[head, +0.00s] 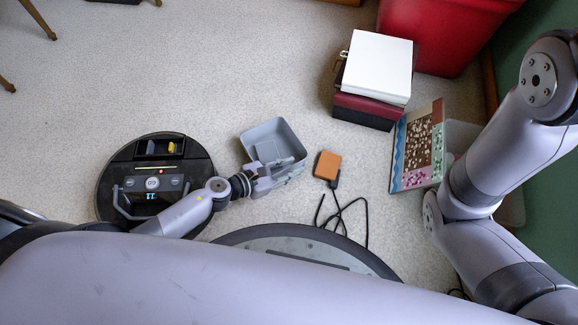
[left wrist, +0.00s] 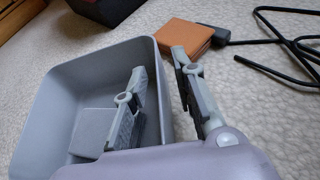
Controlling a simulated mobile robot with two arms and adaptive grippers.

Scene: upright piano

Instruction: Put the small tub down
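The small tub (head: 264,133) is a grey, open-topped box at the middle of the head view. It looks upright and appears to rest on the floor. My left gripper (head: 279,170) is at its near right side. In the left wrist view, one finger is inside the tub (left wrist: 75,75) and the other outside, on either side of one wall. The fingers of the left gripper (left wrist: 162,88) stand apart with gaps to that wall. My right arm enters at the right of the head view; its gripper is not visible.
A dark round robot vacuum (head: 152,183) lies left of the tub. An orange box (head: 327,165) with a black cable (head: 345,207) lies close on the right. Stacked boxes (head: 377,67), a patterned board (head: 417,148) and a red bin (head: 445,35) stand farther right.

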